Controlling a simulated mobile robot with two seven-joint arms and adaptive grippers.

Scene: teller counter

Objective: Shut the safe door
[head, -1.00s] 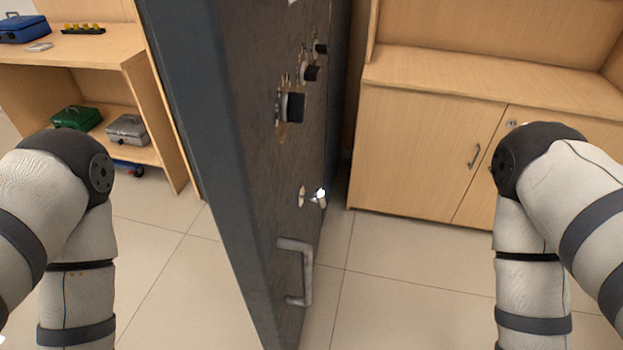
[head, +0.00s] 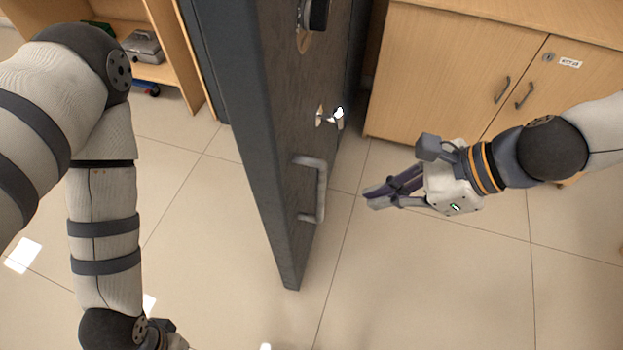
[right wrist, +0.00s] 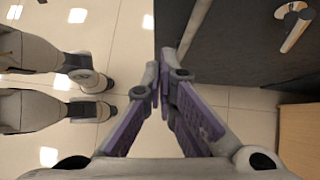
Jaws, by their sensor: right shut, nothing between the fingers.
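The safe door (head: 280,120) stands open in the middle of the head view, seen nearly edge-on, with its dark face turned right. It carries a grey pull handle (head: 321,190), a small shiny handle (head: 338,118) above it and a black knob (head: 316,14) at the top edge. My right gripper (head: 370,197) is shut and empty, to the right of the pull handle and apart from it. In the right wrist view its fingertips (right wrist: 165,75) lie close together, with the dark door (right wrist: 250,50) beyond. My left gripper (head: 172,338) is cut off at the bottom edge; its fingers are hidden.
A wooden cabinet (head: 440,80) with two doors stands behind my right gripper. A wooden shelf (head: 165,72) with a grey cash box (head: 143,46) stands left of the safe door. The tiled floor (head: 430,290) around the door's lower end is clear.

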